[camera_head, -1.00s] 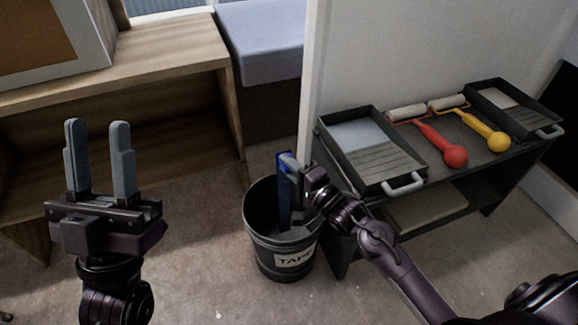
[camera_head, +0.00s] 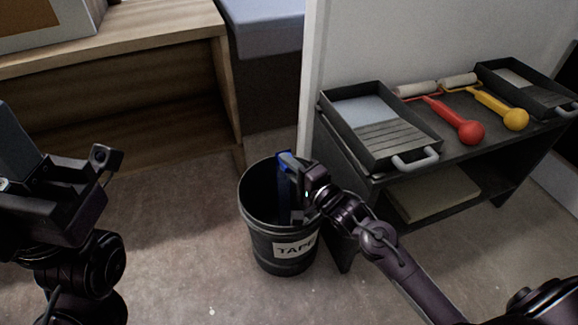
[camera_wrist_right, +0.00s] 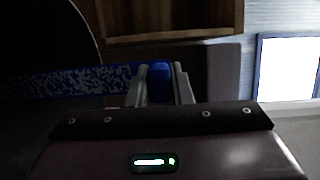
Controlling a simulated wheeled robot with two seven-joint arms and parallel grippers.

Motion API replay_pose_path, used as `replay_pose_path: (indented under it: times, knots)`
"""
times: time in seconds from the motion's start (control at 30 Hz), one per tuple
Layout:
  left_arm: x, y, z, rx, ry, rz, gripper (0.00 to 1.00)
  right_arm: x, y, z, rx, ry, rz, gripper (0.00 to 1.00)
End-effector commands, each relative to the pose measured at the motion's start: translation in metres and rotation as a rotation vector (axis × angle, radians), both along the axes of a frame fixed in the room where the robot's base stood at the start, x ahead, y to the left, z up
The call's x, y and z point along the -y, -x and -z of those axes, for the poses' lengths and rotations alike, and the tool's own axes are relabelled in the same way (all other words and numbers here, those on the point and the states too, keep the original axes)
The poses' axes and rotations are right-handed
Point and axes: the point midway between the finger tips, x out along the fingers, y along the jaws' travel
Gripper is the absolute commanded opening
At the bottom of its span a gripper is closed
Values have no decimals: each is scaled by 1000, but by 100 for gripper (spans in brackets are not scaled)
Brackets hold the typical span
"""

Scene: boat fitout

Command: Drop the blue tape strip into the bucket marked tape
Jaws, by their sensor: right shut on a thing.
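The blue tape strip (camera_head: 284,190) hangs down from my right gripper (camera_head: 296,170) in the head view, in front of the open mouth of the dark bucket (camera_head: 268,236). Its lower end shows within the rim. In the right wrist view, my right gripper (camera_wrist_right: 160,88) is shut on the strip (camera_wrist_right: 70,84), which runs off to the left with a speckled face. My left gripper (camera_head: 50,170) is at the left edge of the head view, turned and partly cut off, well away from the bucket.
A dark shelf unit (camera_head: 352,215) stands right of the bucket, holding paint trays (camera_head: 378,125), a red-handled roller (camera_head: 462,128) and a yellow-handled roller (camera_head: 508,115). A wooden bench (camera_head: 120,110) is at back left. The floor left of the bucket is clear.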

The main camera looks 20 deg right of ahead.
Motion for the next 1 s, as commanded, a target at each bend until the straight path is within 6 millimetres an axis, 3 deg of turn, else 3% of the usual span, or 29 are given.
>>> replay_pose_path:
  times: [0.2, 0.23, 0.4, 0.63, 0.83, 1.0]
  knots:
    - [0, 0, -1, 0, 0, 0, 36, 0, 0, -1, 1, 0, 0, 0]
    - [0, 0, -1, 0, 0, 0, 36, 0, 0, -1, 1, 0, 0, 21]
    - [0, 0, -1, 0, 0, 0, 36, 0, 0, -1, 1, 0, 0, 43]
    - [0, 0, -1, 0, 0, 0, 36, 0, 0, 0, 0, 0, 0, 46]
    - [0, 0, -1, 1, 0, 0, 36, 0, 0, 0, 0, 0, 0, 73]
    - [0, 0, -1, 1, 0, 0, 36, 0, 0, 0, 0, 0, 0, 74]
